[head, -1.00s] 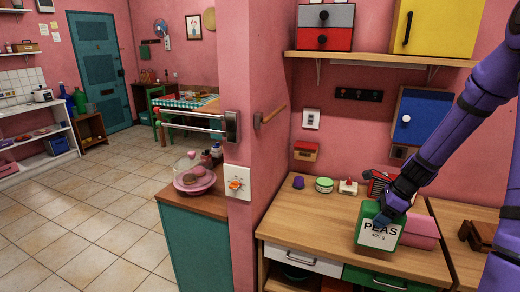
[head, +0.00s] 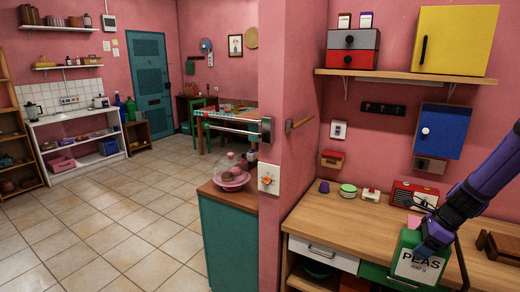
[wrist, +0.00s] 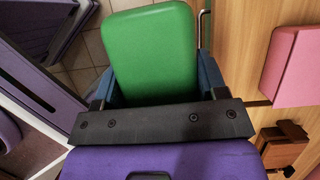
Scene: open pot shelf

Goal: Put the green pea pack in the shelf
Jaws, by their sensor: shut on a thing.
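The green pea pack (head: 418,265), with a white PEAS label, is upright in my gripper (head: 434,236), low at the right of the head view. The wrist view shows its green top (wrist: 152,50) between the blue fingers of my gripper (wrist: 157,80), which is shut on it. The pack overlaps the front edge of the desk and looks clear of the top. An open wooden shelf (head: 8,118) with pots and bowls stands at the far left edge, partly cut off. I cannot tell for sure whether it is the task's shelf.
The wooden desk (head: 345,215) with small items and a red radio is at right. A pink wall corner and teal counter (head: 232,245) stand between it and the left room. A white open shelf (head: 92,135) stands at the back left. The tiled floor (head: 120,215) is clear.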

